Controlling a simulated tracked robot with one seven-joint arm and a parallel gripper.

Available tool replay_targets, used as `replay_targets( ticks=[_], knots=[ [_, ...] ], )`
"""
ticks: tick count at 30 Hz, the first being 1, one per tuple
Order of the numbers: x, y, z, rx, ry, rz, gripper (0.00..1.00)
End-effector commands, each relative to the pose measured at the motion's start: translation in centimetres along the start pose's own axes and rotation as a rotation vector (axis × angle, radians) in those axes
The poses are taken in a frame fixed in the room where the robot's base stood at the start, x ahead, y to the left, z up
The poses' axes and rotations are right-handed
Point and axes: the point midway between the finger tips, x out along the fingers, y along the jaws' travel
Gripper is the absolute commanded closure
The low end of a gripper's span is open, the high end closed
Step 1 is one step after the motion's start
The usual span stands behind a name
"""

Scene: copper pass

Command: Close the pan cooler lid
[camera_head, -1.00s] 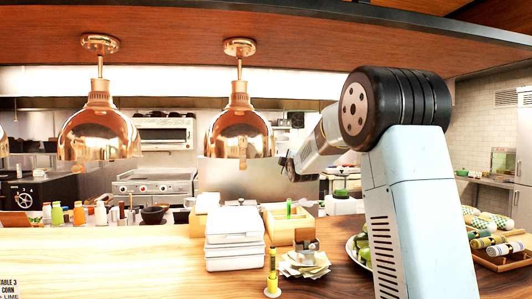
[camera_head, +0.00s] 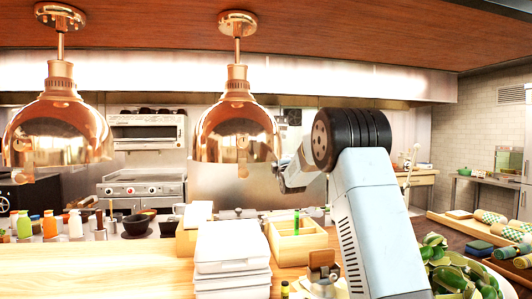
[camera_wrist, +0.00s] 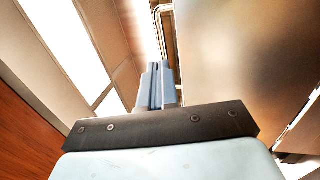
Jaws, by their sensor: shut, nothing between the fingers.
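A broad upright stainless panel (camera_head: 232,186) stands behind the counter, beyond the right copper lamp; it may be the raised pan cooler lid, but I cannot tell for sure. A smooth metal surface (camera_wrist: 240,55) fills the right of the wrist view. My gripper (camera_wrist: 158,75) is shut and empty, its blue-grey fingers together. In the head view, my arm's far end is a dark shape (camera_head: 283,178) near the panel's right side. Contact cannot be made out. The cooler's body is hidden behind the counter items.
Two copper lamps (camera_head: 58,125) (camera_head: 237,130) hang over the wooden counter (camera_head: 120,272). White stacked containers (camera_head: 232,258), a wooden box (camera_head: 298,240) and a plate of green produce (camera_head: 455,270) stand on it. Bottles (camera_head: 50,224) line the back left. The left counter front is clear.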

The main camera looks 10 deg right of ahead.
Motion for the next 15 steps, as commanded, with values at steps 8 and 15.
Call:
replay_targets(
  ticks=[8, 15],
  knots=[
    [3.1, -0.2, -1.5, 0.005, 0.015, 0.000, 1.00],
    [6.7, -0.2, -1.9, 0.006, 0.019, 0.000, 1.00]
  ],
)
